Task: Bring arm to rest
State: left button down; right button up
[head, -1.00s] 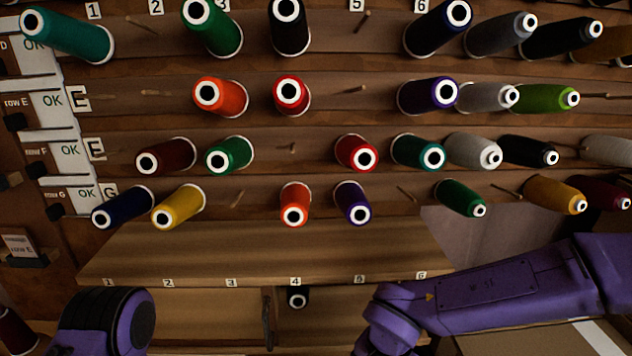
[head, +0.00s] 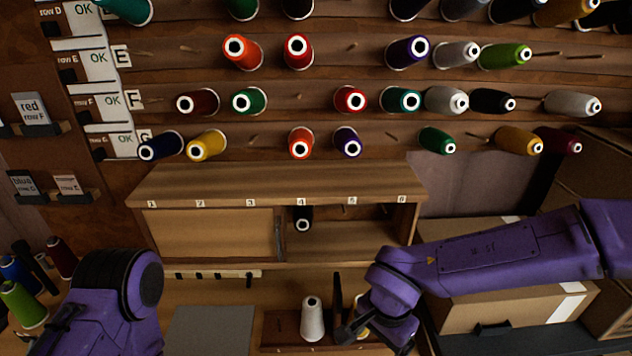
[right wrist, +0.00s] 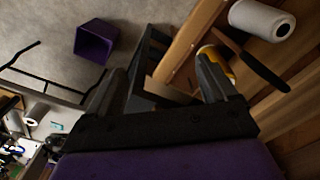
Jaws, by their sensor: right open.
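My right arm (head: 480,272) reaches in from the right in the head view, bent, with its wrist low near the tray. In the right wrist view my right gripper (right wrist: 162,68) has its two dark fingers spread apart, with no object gripped between them. A yellow spool (right wrist: 216,62) is beyond the right-hand finger, partly hidden by it. A white spool (right wrist: 262,20) lies further to the upper right in that view. My left arm (head: 112,300) shows only as a purple link at the lower left of the head view; its gripper is out of frame.
The white spool (head: 312,320) stands on a wooden tray (head: 275,330) by my right wrist. Above is a shelf cabinet (head: 270,182) holding a black spool (head: 302,218). The thread wall (head: 300,75) carries several spools. Cardboard boxes (head: 510,305) stand right. A purple bin (right wrist: 95,40) sits on the floor.

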jog(key=w+d+f+m+t+h+b, duration=0.25)
jog(key=d+f+t+h, duration=0.2)
jog(key=d+f, duration=0.75)
pick_arm(q)
notch_tip(320, 180, down, 10)
jog(key=b, duration=0.7)
jog(key=shift+w, duration=0.25)
pick_arm(e)
jog(key=s+d+f+n, duration=0.2)
jog(key=s+d+f, duration=0.1)
jog(key=s+f, duration=0.7)
jog(key=s+d+f+n+g+y, duration=0.1)
jog(key=s+d+f+n, duration=0.2)
jog(key=s+f, duration=0.7)
jog(key=shift+d+f, duration=0.25)
jog(key=shift+f, duration=0.45)
pick_arm(q)
jog(key=shift+r, duration=0.1)
pick_arm(e)
jog(key=shift+g, duration=0.25)
jog(key=shift+c, duration=0.3)
dwell(1.0)
